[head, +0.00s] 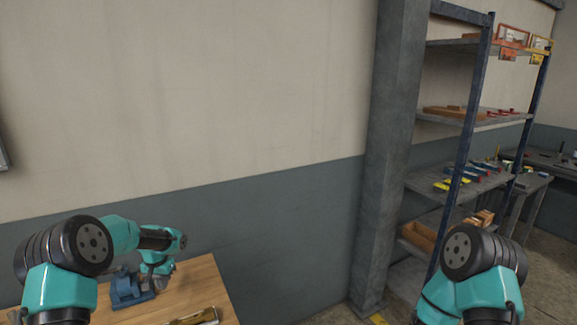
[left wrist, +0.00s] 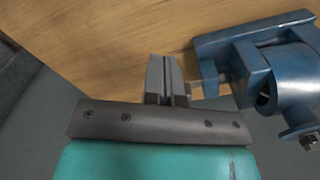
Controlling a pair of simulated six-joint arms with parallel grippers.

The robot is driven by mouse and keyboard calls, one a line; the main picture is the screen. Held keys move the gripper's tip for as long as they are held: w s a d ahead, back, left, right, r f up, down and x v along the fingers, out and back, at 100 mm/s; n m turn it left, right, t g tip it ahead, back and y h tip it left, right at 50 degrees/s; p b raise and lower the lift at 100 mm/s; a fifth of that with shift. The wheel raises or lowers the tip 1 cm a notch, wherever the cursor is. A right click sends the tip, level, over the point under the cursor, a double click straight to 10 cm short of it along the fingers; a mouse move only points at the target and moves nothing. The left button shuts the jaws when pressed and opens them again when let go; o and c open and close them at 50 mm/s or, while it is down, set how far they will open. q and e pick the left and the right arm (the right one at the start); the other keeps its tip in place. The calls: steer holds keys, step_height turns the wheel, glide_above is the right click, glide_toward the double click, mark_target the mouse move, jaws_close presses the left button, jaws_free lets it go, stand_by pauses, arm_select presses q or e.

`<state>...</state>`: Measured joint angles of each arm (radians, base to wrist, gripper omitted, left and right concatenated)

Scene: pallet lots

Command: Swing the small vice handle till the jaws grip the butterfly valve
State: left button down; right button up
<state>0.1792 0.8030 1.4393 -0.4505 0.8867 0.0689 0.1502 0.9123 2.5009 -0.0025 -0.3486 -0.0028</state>
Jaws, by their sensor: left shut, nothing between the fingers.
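The small blue vice (head: 126,289) stands on the wooden table at the lower left in the head view. In the left wrist view the vice (left wrist: 270,72) fills the right side, with a metal bolt-like end at its lower right. I cannot tell which part is the handle, and I cannot make out the butterfly valve. My left gripper (head: 160,284) is just right of the vice in the head view. In the left wrist view the left gripper (left wrist: 166,78) is shut and empty, close beside the vice's blue body. My right gripper is out of view.
The wooden table (head: 200,284) has a long tan and metal object (head: 193,317) near its front edge. A grey pillar (head: 390,150) and a shelf rack (head: 465,118) with several parts stand at the right. The table right of the vice is mostly bare.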

arm_select(q)
step_height(320, 180, up, 9)
stand_by(1.3)
